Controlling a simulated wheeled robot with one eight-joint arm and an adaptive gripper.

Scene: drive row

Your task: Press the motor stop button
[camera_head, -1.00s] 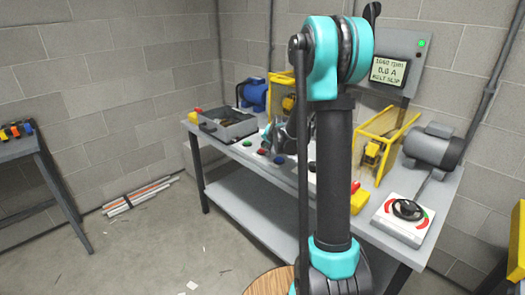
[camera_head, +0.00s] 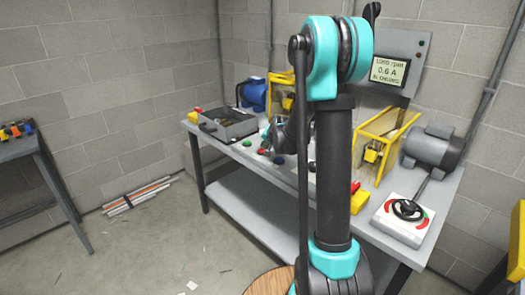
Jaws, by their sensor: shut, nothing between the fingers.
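A row of push buttons sits on a pale panel along the front of the workbench (camera_head: 262,190): a green button (camera_head: 247,143), a red button (camera_head: 262,152) and a dark blue button (camera_head: 278,160). No label on them is readable. My gripper (camera_head: 267,136) is small, shut and empty, a little above the red button and apart from it. My own arm hides part of it and the bench behind. A wall box carries a screen (camera_head: 389,71) that reads about 1005 rpm and 0.6 A; its bottom line is unclear. The lamp above it is dark.
A grey tray (camera_head: 228,125) and blue motor (camera_head: 254,94) stand at the bench's left. A yellow guard frame (camera_head: 384,135), grey motor (camera_head: 433,148) and rotary dial box (camera_head: 404,217) stand at the right. Rods (camera_head: 138,196) lie on the floor, which is mostly clear.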

